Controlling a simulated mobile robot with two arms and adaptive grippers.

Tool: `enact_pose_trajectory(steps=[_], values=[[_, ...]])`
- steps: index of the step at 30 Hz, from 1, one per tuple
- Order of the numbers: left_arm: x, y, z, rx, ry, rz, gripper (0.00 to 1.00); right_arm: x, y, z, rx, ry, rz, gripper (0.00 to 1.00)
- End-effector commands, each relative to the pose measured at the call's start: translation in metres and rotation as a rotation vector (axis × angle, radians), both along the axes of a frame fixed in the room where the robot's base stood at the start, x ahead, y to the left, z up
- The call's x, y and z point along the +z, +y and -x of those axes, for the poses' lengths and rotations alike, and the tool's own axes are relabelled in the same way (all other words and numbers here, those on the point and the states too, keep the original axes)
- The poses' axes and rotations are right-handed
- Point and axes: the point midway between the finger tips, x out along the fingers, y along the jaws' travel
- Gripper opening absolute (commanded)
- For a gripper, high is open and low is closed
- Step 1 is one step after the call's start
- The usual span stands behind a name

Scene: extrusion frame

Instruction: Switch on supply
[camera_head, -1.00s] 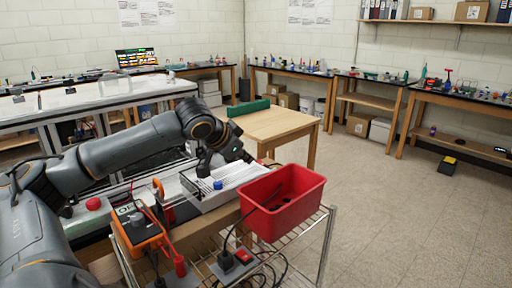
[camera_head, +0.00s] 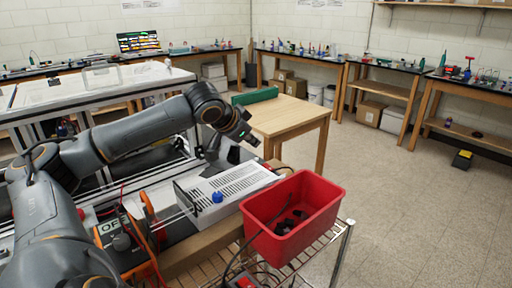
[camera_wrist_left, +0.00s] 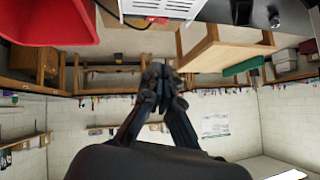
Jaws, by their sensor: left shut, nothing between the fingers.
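The supply looks to be the pale metal box with a slotted top (camera_head: 235,182) and a blue knob, in the middle of the head view. Its pale casing also shows at the top of the left wrist view (camera_wrist_left: 165,8). An orange device (camera_head: 140,245) with a dial and a partly hidden sign reading "OF" stands to its left. A red switch (camera_head: 243,283) is cut off at the bottom edge. My left gripper (camera_head: 248,140) is shut and empty, above and behind the box, apart from it. Its fingers show in the wrist view (camera_wrist_left: 160,82). My right gripper is out of view.
A red bin (camera_head: 262,222) with dark items inside stands right of the box on a wire-shelf cart (camera_head: 325,245). Black and red cables run around the box and device. A wooden table (camera_head: 295,118) stands behind. Open floor lies to the right.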

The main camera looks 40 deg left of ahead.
Motion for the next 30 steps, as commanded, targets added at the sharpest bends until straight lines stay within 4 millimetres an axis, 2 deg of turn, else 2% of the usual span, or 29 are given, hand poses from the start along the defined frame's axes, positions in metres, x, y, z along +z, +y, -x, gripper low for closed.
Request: enact_pose_trajectory(steps=[7,13,15,20,30], values=[[-0.033,0.005,-0.037,-0.002,0.000,0.007,0.00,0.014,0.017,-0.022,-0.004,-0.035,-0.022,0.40],[-0.061,0.010,-0.066,-0.001,0.002,0.004,0.00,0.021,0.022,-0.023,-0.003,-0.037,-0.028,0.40],[-0.075,0.016,-0.063,0.000,0.006,-0.002,0.00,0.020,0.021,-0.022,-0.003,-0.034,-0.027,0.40],[-0.092,0.021,-0.063,0.001,0.003,-0.002,0.00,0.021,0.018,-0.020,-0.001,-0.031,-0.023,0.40],[-0.098,0.022,-0.063,0.000,0.001,-0.001,0.00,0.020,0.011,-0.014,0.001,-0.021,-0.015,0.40]])
